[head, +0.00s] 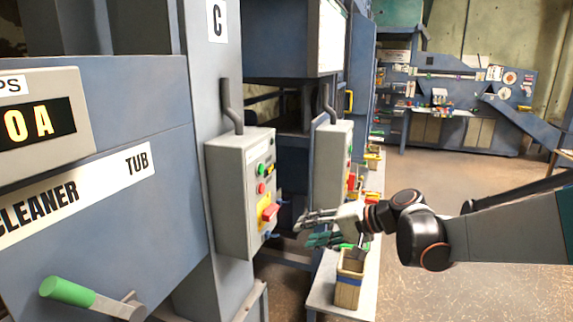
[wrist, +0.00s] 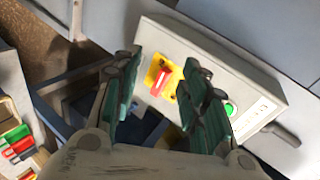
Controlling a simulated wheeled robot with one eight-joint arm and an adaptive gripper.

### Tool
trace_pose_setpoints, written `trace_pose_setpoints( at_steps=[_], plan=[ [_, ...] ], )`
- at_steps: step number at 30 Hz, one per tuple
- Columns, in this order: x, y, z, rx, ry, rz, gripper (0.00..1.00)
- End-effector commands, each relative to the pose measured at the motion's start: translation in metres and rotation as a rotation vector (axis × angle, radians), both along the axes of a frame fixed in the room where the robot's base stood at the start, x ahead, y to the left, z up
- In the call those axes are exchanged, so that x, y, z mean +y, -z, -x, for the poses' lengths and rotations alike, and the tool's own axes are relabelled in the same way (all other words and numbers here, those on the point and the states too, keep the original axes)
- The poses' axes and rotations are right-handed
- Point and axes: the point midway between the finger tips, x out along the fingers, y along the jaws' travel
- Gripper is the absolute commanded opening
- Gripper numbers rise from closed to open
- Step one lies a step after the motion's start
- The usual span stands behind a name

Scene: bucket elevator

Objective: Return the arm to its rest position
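My arm (head: 430,235) reaches in from the right in the head view, bent at the joints. My gripper (head: 305,229) is at its left end, in front of the grey control box (head: 230,190) with its red switch on a yellow plate (head: 267,212). In the wrist view my gripper (wrist: 165,95) has its two green-padded fingers apart with nothing between them but the view of the box. The red switch (wrist: 161,82) shows beyond the fingers, near the left one. Whether a fingertip touches the box cannot be told.
A second grey control box (head: 332,165) stands behind the first. A bench (head: 325,300) with a wooden bin (head: 349,280) lies below my gripper. A green-handled lever (head: 68,291) is at lower left. Open floor (head: 440,180) lies at the back right.

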Motion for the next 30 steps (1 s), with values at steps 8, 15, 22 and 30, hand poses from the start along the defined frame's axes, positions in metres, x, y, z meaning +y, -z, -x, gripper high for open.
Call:
trace_pose_setpoints(
  at_steps=[8, 15, 22, 30],
  plan=[
    [-0.019, -0.006, 0.077, -0.018, 0.031, 0.269, 0.40],
    [-0.047, 0.000, 0.143, -0.054, 0.052, 0.503, 0.40],
    [-0.080, 0.011, 0.204, -0.102, 0.064, 0.725, 0.40],
    [-0.118, 0.027, 0.261, -0.170, 0.065, 0.955, 0.40]
  ],
)
